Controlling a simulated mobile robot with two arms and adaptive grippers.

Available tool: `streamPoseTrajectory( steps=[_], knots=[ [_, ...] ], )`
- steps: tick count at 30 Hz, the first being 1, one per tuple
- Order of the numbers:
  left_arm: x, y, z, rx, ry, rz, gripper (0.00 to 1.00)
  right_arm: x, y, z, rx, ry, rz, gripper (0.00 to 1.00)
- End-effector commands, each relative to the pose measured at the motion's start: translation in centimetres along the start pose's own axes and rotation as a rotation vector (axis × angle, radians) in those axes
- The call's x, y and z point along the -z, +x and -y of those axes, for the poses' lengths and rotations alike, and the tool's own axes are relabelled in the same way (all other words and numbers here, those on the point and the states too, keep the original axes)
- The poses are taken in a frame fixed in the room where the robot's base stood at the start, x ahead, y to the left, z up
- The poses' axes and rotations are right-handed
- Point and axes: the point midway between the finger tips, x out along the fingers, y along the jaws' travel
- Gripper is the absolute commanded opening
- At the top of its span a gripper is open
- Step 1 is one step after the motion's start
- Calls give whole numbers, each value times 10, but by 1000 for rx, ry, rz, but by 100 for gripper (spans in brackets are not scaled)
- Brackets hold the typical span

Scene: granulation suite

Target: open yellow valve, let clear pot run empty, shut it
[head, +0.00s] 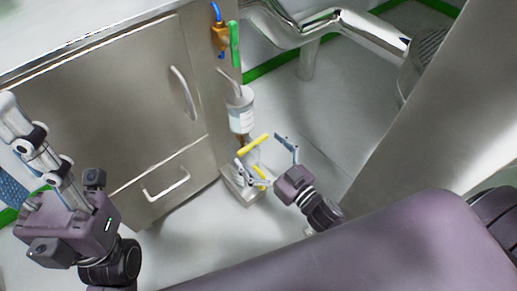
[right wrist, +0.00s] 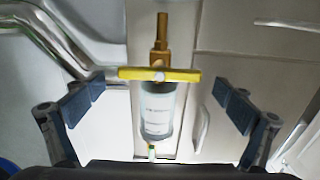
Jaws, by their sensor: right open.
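The clear pot (head: 240,112), with a white label, hangs upright beside the steel cabinet. It also shows in the right wrist view (right wrist: 157,112). The yellow valve handle (head: 254,145) sits below the pot, and in the right wrist view the yellow bar (right wrist: 180,75) lies crosswise to the brass pipe (right wrist: 161,35). My right gripper (head: 268,160) is open around the handle's area, its fingers (right wrist: 160,100) apart on both sides and not touching the bar. The pot's liquid level is not clear. My left gripper (head: 35,145) is at the left, away from the valve; its jaw state is unclear.
The steel cabinet (head: 120,110) with handles stands left of the pot. A brass fitting (head: 220,38) with blue ends and a green tube (head: 235,45) are above. Shiny pipework (head: 350,22) runs at the back right. The floor (head: 325,125) right of the valve is clear.

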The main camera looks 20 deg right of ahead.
Motion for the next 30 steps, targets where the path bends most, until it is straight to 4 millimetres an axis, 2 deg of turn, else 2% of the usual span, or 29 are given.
streamPoseTrajectory(
  steps=[7, 19, 30],
  knots=[
    [0, 0, 0, 0, 0, 1, 40, 0, 1, 0, 0, 0, 1, 97],
    [0, 0, 0, 0, -1, 1, 40, 0, 1, 0, 0, 0, 1, 55],
    [1, 6, 0, 0, 0, 2, 40, 1, 1, 0, 0, -73, 2, 55]
  ],
)
